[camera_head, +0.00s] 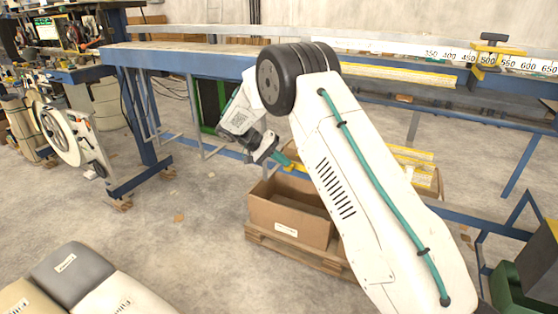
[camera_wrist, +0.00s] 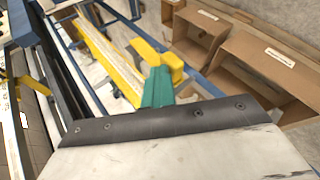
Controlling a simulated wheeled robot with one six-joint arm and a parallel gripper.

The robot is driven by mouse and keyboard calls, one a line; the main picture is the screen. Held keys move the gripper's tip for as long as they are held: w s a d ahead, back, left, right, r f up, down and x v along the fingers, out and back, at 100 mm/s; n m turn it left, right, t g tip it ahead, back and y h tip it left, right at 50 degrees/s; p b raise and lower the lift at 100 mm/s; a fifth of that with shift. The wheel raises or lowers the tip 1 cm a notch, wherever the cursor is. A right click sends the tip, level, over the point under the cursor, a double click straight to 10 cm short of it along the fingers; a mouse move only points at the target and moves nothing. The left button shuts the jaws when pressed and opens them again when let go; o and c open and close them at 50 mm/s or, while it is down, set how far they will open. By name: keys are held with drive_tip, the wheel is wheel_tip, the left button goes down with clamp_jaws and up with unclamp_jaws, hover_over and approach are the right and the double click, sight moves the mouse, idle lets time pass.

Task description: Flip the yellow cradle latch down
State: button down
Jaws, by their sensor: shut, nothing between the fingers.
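My gripper (camera_head: 294,167) points down and right above the cardboard boxes. It has a teal part and a yellow end. In the wrist view its yellow end (camera_wrist: 160,62) sits beyond the teal part, and it looks shut and empty. A yellow fitting (camera_head: 490,48) straddles the ruler beam at the upper right in the head view, with a flat piece raised on top. It is well apart from my gripper. In the wrist view a yellow piece (camera_wrist: 34,85) shows at the left edge beside the ruler. I cannot tell which part is the latch.
An open cardboard box (camera_head: 290,212) stands on a pallet below my gripper. Yellow-edged strips (camera_wrist: 108,62) lie along the bench in the wrist view. The ruler beam (camera_head: 400,48) runs along the back.

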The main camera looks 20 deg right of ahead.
drive_tip(key=shift+a+f, duration=0.15)
drive_tip(key=shift+f, duration=0.1)
drive_tip(key=d+r+v, duration=0.1)
drive_tip(key=r+v, duration=0.1)
drive_tip(key=v, duration=1)
drive_tip(key=shift+s+d+r, duration=0.15)
drive_tip(key=shift+d+r, duration=0.15)
